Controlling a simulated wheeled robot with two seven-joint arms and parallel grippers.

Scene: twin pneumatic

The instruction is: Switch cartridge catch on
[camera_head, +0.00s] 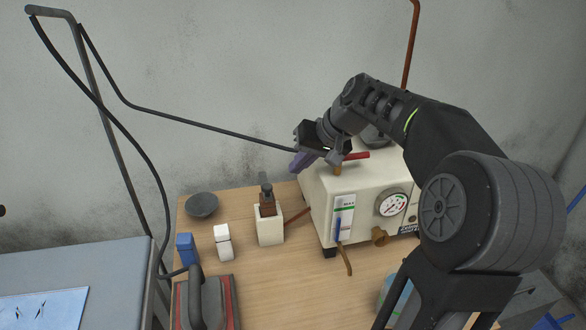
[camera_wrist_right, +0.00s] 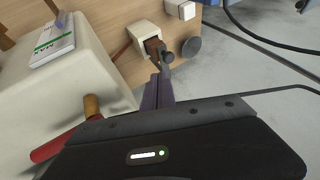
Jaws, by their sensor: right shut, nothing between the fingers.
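A cream pneumatic unit (camera_head: 318,205) with a round gauge (camera_head: 391,204) stands on the wooden table. A red-handled lever (camera_head: 356,155) with a brass stem is on its top; it also shows in the wrist view (camera_wrist_right: 52,147). I cannot tell which part is the cartridge catch. A small cream block (camera_head: 269,229) with a brown and dark upright piece (camera_head: 267,200) stands left of the unit. My right gripper (camera_head: 301,161), with purple fingers, is shut and empty above the unit's left top edge, beside the lever. Its fingers (camera_wrist_right: 157,93) show in the wrist view. My left gripper is out of view.
A grey dish (camera_head: 202,205), white blocks (camera_head: 223,243), a blue block (camera_head: 187,248) and an iron-like tool (camera_head: 206,305) lie at the table's left. A blue-handled part (camera_head: 338,230) is on the unit's front. A dark cable (camera_head: 190,121) runs behind my right gripper.

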